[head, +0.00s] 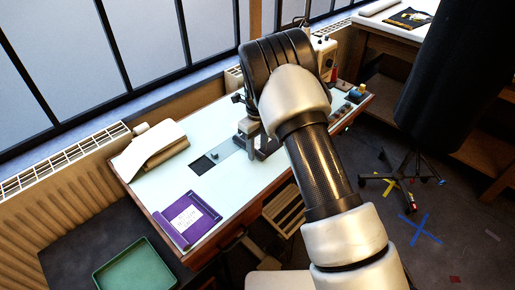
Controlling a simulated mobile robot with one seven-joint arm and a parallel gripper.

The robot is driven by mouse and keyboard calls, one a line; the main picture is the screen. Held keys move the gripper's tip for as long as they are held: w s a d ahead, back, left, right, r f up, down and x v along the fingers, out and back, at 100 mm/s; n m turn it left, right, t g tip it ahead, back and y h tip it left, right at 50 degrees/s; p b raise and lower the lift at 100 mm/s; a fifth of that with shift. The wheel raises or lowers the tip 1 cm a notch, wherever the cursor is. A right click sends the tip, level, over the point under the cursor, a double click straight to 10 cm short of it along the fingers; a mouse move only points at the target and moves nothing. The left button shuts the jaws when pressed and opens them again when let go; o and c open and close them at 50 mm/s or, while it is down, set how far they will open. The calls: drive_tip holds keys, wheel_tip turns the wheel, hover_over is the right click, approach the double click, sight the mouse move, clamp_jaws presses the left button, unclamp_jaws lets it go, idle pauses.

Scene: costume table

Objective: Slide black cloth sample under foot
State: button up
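A small flat black square, seemingly the black cloth sample (203,164), lies on the pale tabletop (165,194), at the left end of a grey strip (232,146). A small dark object stands at its upper right corner. To the right, a grey upright part (249,128) stands over the strip, likely the end of the sewing machine; a foot cannot be made out. My arm hides most of the machine; its white end (325,53) shows behind. My gripper cannot be made out.
A folded cream cloth (152,150) lies at the table's back left. A purple tray (159,218) with a pale labelled sheet (187,220) lies at the front left edge. A green tray (137,268) sits lower. Small items (355,93) stand at the right end.

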wheel_tip(320, 180, up, 18)
drive_tip(key=p, duration=0.2)
drive_tip(key=s+d+r+n+t+p, duration=0.1)
drive_tip(key=s+d+r+n+p, duration=0.3)
drive_tip(key=r, duration=0.8)
drive_tip(key=s+d+r+n+t+y+p, duration=0.1)
drive_tip(key=s+d+r+n+t+p, duration=0.2)
drive_tip(key=s+r+n, duration=0.6)
drive_tip(key=s+d+r+n+p, duration=0.2)
drive_tip(key=s+d+r+n, duration=0.35)
drive_tip(key=s, duration=0.65)
drive_tip(key=s+d+n+t+h+p, duration=0.1)
drive_tip(key=s+n+p, duration=0.1)
drive_tip(key=s+n, duration=0.6)
drive_tip(key=shift+s+r+t, duration=0.3)
drive_tip(key=shift+s+r, duration=0.1)
drive_tip(key=shift+s, duration=0.05)
drive_tip(key=shift+n, duration=0.25)
